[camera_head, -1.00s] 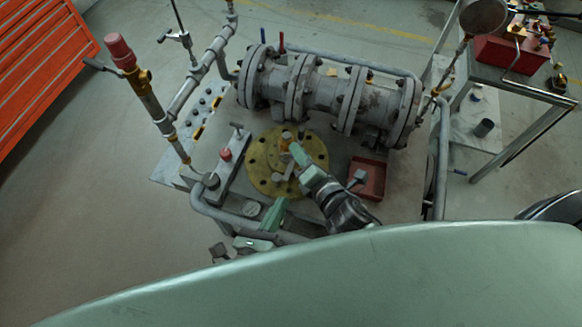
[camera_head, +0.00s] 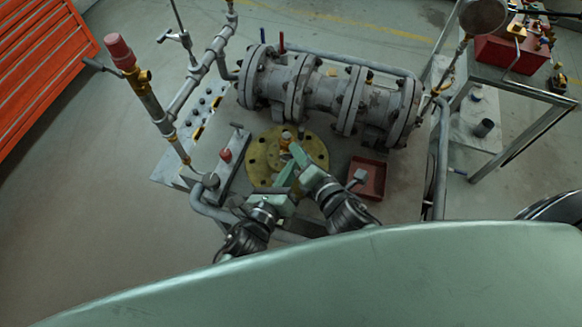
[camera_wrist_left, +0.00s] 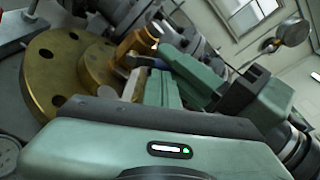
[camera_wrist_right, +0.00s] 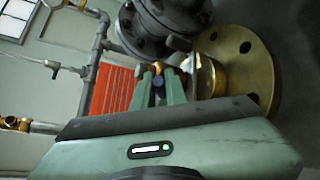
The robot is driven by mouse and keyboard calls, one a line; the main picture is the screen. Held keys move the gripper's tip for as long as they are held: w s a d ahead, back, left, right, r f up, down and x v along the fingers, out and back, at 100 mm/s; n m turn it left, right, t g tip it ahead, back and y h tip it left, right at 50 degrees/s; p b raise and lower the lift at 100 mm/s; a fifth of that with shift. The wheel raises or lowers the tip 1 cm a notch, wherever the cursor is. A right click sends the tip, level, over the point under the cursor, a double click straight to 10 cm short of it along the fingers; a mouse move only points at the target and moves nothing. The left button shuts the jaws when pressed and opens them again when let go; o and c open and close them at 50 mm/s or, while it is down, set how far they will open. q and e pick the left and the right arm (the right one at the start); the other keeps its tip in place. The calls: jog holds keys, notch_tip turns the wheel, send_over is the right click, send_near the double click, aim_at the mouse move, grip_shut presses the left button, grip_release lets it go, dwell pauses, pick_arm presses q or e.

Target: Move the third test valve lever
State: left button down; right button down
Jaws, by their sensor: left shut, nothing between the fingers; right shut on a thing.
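A brass test valve (camera_head: 286,142) stands at the middle of the round yellow flange (camera_head: 258,162). It also shows in the left wrist view (camera_wrist_left: 137,44), with a small dark blue lever part (camera_wrist_left: 158,63) beside it. My right gripper (camera_head: 294,150) is at the valve, shut on what looks like its lever; the fingers mostly hide the grip. In the right wrist view its fingertips (camera_wrist_right: 160,84) meet at the brass and dark parts. My left gripper (camera_head: 283,172) is shut and empty over the flange's near side, just left of and below the right gripper. Its fingers show in the left wrist view (camera_wrist_left: 162,90).
A large grey flanged pipe valve (camera_head: 325,92) lies behind. A red tray (camera_head: 366,180) sits to the right, and a plate with a red knob (camera_head: 226,155) to the left. A grey pipe rail (camera_head: 205,205) borders the near left side.

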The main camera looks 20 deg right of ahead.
pick_arm(q)
jog(key=shift+w+r+n, duration=0.3)
jog(key=shift+w+r, duration=0.05)
jog(key=shift+w, duration=0.1)
pick_arm(e)
jog(key=shift+a, duration=0.1)
